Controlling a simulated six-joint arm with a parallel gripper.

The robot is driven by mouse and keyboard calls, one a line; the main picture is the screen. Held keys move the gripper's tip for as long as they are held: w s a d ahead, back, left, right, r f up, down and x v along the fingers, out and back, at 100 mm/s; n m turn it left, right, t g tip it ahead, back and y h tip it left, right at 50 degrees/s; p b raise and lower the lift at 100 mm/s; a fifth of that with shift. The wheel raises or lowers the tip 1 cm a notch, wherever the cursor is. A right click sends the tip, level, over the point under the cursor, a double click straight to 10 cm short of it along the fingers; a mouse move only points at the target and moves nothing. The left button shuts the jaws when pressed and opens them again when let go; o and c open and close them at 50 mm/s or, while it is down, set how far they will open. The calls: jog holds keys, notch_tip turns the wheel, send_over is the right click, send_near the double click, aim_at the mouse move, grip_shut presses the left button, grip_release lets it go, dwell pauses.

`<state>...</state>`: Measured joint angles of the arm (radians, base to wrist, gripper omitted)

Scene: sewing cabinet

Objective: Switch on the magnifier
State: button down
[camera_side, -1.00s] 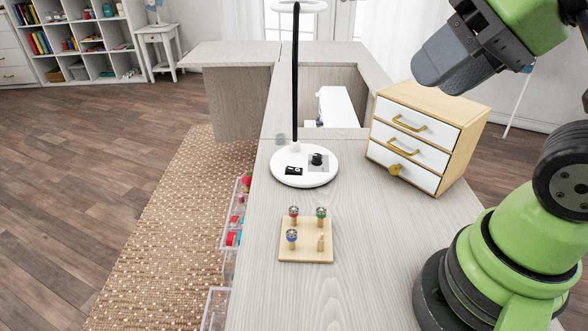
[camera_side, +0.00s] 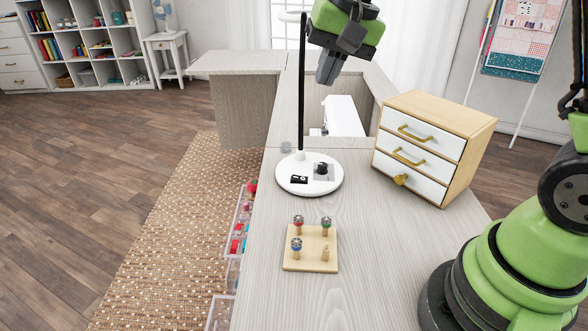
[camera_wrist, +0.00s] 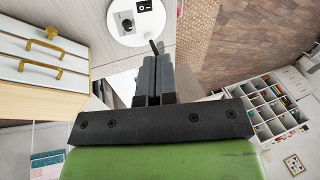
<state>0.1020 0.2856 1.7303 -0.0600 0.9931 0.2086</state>
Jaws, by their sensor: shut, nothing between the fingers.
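The magnifier lamp has a round white base (camera_side: 310,186) on the table, with a thin black post (camera_side: 301,90) rising from it. Its white ring head (camera_side: 292,16) is at the top of the view, partly behind my arm. A black rocker switch (camera_side: 299,180) and a dark round knob (camera_side: 321,168) sit on the base; the switch (camera_wrist: 145,6) and knob (camera_wrist: 127,25) also show in the wrist view. My gripper (camera_side: 327,78) is shut and empty, high above the table, beyond the base and right of the post. In the wrist view the gripper (camera_wrist: 152,60) points towards the base.
A small drawer cabinet (camera_side: 430,149) stands right of the lamp. A wooden board (camera_side: 311,262) with several pegs lies in front. A white sewing machine (camera_side: 341,116) sits in the recess behind. Clear drawers (camera_side: 222,310) stick out at the left edge.

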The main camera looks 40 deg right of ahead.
jog(key=m+g, duration=0.2)
send_over(298, 179)
jog(key=s+d, duration=0.1)
notch_tip(298, 179, down, 10)
jog(key=shift+s, duration=0.2)
jog(key=shift+f, duration=0.1)
jog(key=f, duration=0.4)
jog(key=w+a+f, duration=0.1)
jog(key=f, duration=0.4)
jog(key=w+f, duration=0.1)
jog(key=f, duration=0.3)
jog(key=shift+a+f, duration=0.35)
jog(key=shift+f, duration=0.2)
jog(key=shift+r, duration=0.1)
jog(key=shift+s+d+r, duration=0.2)
jog(key=shift+s+d, duration=0.25)
jog(key=shift+s, duration=0.05)
jog(key=shift+r, duration=0.1)
